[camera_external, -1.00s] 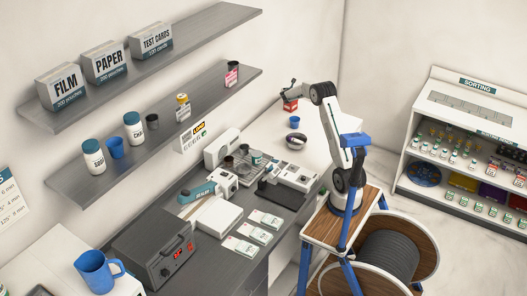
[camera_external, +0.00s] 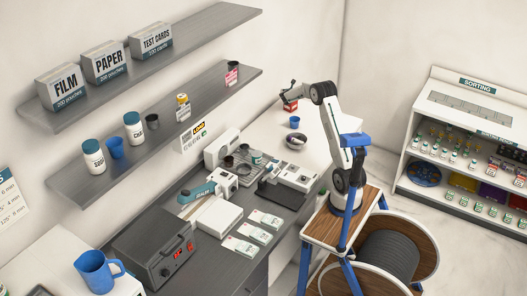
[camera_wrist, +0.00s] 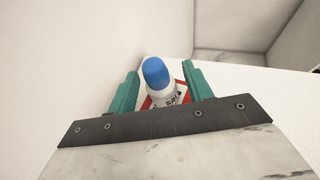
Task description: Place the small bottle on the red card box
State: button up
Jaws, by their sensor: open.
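A small white bottle with a blue cap (camera_wrist: 158,78) and dark print shows in the wrist view between my gripper's two green fingers. The red card box (camera_wrist: 147,103) shows just below and around the bottle's base, and the bottle appears to stand on it. My gripper (camera_wrist: 160,69) is open, with a finger on each side of the bottle and gaps visible beside it. In the external view the red box (camera_external: 290,105) sits at the far end of the white counter, under my gripper. The bottle is too small to make out there.
A blue cup (camera_external: 294,122) and a bowl (camera_external: 296,141) stand on the white counter (camera_external: 322,128) near the box. The wall is close behind. Shelves (camera_external: 205,93) with bottles and boxes hang at left. Several devices crowd the grey bench.

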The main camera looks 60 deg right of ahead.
jog(key=s+a+r+m+g+y, duration=0.1)
jog(key=s+a+r+m, duration=0.3)
jog(key=s+a, duration=0.45)
jog(key=s+a+r+m+g+y, duration=0.1)
jog(key=s+a+r+m, duration=0.45)
jog(key=a, duration=0.55)
jog(key=s+a+r+m+g+y, duration=0.1)
jog(key=s+a+r+m, duration=0.3)
jog(key=s+a, duration=0.4)
jog(key=s+a+f+m+y, duration=0.3)
jog(key=s+a+m+y, duration=0.1)
jog(key=s+a, duration=0.7)
jog(key=s+a+f+m+g+y, duration=0.1)
jog(key=s+a+f+m+y, duration=0.2)
jog(key=s+a, duration=0.8)
jog(key=a+m+y, duration=0.2)
jog(key=a, duration=0.2)
jog(key=shift+s+a, duration=0.2)
jog(key=shift+s, duration=0.15)
jog(key=shift+f, duration=0.1)
